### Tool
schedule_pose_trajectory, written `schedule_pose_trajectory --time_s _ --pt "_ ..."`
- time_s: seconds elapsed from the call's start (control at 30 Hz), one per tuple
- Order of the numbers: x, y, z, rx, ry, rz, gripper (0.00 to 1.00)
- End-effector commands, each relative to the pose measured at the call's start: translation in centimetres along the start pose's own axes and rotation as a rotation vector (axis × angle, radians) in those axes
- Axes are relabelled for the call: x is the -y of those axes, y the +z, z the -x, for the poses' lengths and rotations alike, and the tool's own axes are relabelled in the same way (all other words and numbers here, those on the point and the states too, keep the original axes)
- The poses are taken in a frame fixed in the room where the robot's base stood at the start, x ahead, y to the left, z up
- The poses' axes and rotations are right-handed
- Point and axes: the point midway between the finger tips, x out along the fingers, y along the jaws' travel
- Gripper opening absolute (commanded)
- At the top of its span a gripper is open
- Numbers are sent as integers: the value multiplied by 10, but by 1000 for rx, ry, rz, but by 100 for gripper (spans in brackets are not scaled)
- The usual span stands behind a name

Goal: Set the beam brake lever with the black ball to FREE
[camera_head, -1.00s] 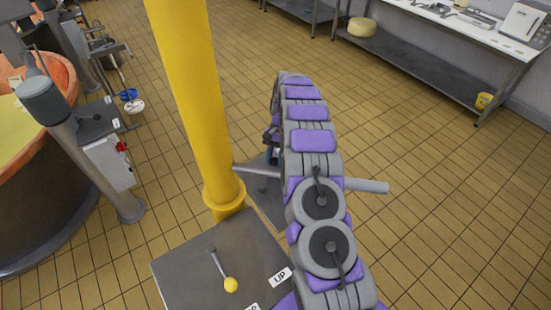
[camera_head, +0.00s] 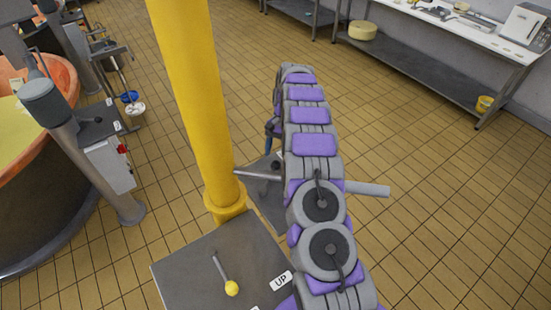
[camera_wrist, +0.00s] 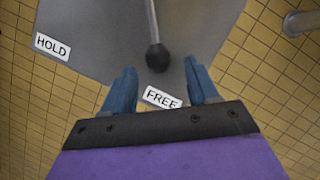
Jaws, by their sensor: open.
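The black ball (camera_wrist: 157,58) on the end of the brake lever's thin rod (camera_wrist: 152,22) shows in the wrist view over a grey plate (camera_wrist: 95,30). The plate carries a HOLD label (camera_wrist: 52,46) at the left and a FREE label (camera_wrist: 161,97) near the fingers. My gripper (camera_wrist: 162,85) is open, its two blue fingers apart on either side of the FREE label. The ball lies between their lines, a little beyond the tips, and appears apart from them. In the head view my arm hides most of the gripper and the black ball.
A yellow post (camera_head: 190,100) stands close left of my arm. A nearer panel (camera_head: 190,270) has a yellow-ball lever (camera_head: 231,288) and an UP label (camera_head: 281,281). A grey bar (camera_head: 368,189) shows right of my arm. A copper vat (camera_head: 50,185) stands at left. Right floor is open.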

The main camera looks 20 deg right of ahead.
Motion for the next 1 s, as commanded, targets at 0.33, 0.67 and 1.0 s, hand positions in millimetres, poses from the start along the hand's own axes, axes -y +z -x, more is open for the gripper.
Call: schedule_pose_trajectory --time_s 0.33,0.67,1.0 --pt "0 -1 42 -1 0 0 59" --pt "0 0 73 0 3 -2 59" --pt "0 0 76 2 1 0 59"
